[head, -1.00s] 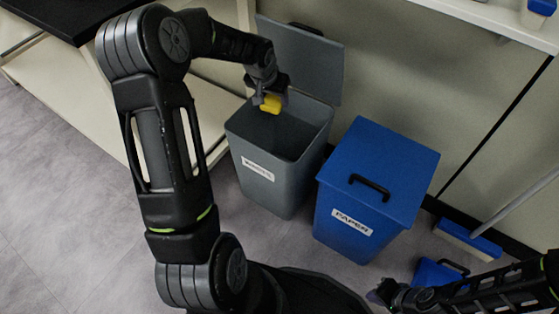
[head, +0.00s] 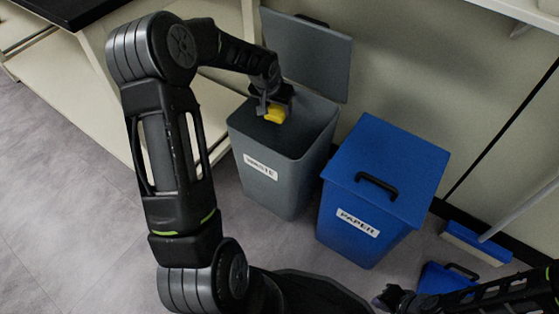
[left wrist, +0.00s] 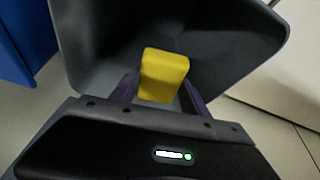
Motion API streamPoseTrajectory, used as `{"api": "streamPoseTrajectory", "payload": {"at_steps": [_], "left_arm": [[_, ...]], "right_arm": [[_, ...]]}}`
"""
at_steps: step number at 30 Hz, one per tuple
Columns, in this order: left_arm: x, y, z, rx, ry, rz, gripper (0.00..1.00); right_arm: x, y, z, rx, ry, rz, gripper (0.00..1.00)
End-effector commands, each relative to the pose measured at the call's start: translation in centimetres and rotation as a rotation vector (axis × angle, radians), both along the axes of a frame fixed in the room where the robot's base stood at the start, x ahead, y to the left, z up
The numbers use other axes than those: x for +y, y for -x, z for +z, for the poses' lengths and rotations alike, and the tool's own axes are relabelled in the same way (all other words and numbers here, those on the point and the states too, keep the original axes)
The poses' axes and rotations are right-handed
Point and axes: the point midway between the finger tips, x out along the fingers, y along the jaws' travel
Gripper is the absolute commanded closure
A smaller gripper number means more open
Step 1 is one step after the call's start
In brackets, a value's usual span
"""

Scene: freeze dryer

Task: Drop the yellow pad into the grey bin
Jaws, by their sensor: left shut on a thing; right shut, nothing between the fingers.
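The yellow pad (head: 275,113) is held in my left gripper (head: 272,107), which is shut on it. In the head view the pad is over the open mouth of the grey bin (head: 268,172), whose label reads WASTE. In the left wrist view the pad (left wrist: 164,75) sits between the fingers, with the inside of the grey bin (left wrist: 220,45) around and below it. The grey bin's lid (head: 308,55) stands open at the back. My right gripper (head: 388,298) is shut and empty at the bottom right of the head view.
A blue bin (head: 376,185) labelled PAPER stands to the right of the grey bin with its lid closed. A blue dustpan (head: 447,279) and a blue broom head (head: 477,243) lie on the floor at the right. A bench stands at the left.

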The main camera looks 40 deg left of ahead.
Motion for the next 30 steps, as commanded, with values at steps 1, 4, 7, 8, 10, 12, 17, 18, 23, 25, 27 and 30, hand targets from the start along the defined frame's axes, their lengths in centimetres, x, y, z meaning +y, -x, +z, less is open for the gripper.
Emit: {"api": "streamPoseTrajectory", "payload": {"at_steps": [1, 4, 7, 8, 10, 12, 17, 18, 23, 25, 27, 30], "left_arm": [[-0.01, -0.01, -0.21, 0.0, 0.0, 0.0, 0.84], [-0.01, -0.02, -0.2, -0.001, 0.0, 0.0, 0.84], [-0.01, -0.02, -0.17, 0.0, 0.0, 0.0, 0.84], [-0.02, -0.01, -0.16, 0.0, 0.0, 0.0, 0.84], [-0.02, -0.02, -0.17, 0.0, 0.0, 0.0, 0.44], [-0.02, -0.01, -0.16, 0.0, 0.0, 0.0, 0.38], [-0.01, -0.02, -0.17, 0.0, 0.0, 0.0, 0.25], [-0.01, -0.02, -0.17, 0.0, 0.0, 0.0, 0.22], [-0.01, -0.01, -0.17, 0.0, 0.0, 0.0, 0.21], [-0.02, -0.01, -0.16, 0.0, 0.0, 0.0, 0.21], [-0.02, 0.03, 0.0, -0.001, 0.0, 0.0, 0.21], [-0.05, 0.23, 0.66, -0.001, 0.0, 0.0, 0.21]], "right_arm": [[-0.01, -0.04, -0.19, -0.001, 0.0, 0.0, 1.0], [-0.01, -0.06, -0.16, -0.002, 0.0, -0.001, 1.0], [-0.01, -0.06, -0.12, -0.001, 0.0, 0.0, 1.0], [0.0, -0.05, -0.12, -0.001, 0.0, 0.0, 1.0], [0.0, -0.05, -0.12, -0.001, 0.0, 0.0, 1.0], [0.0, -0.05, -0.12, -0.001, 0.0, 0.0, 1.0], [0.01, -0.04, -0.12, -0.001, 0.0, 0.0, 1.0], [0.01, -0.04, -0.12, -0.001, 0.0, 0.0, 1.0], [0.01, -0.03, -0.12, -0.001, 0.0, 0.0, 1.0], [0.01, -0.03, -0.12, -0.001, 0.0, 0.0, 1.0], [0.0, -0.02, -0.04, 0.0, 0.0, 0.0, 1.0], [0.01, 0.01, 0.28, 0.001, 0.0, 0.0, 1.0]]}}
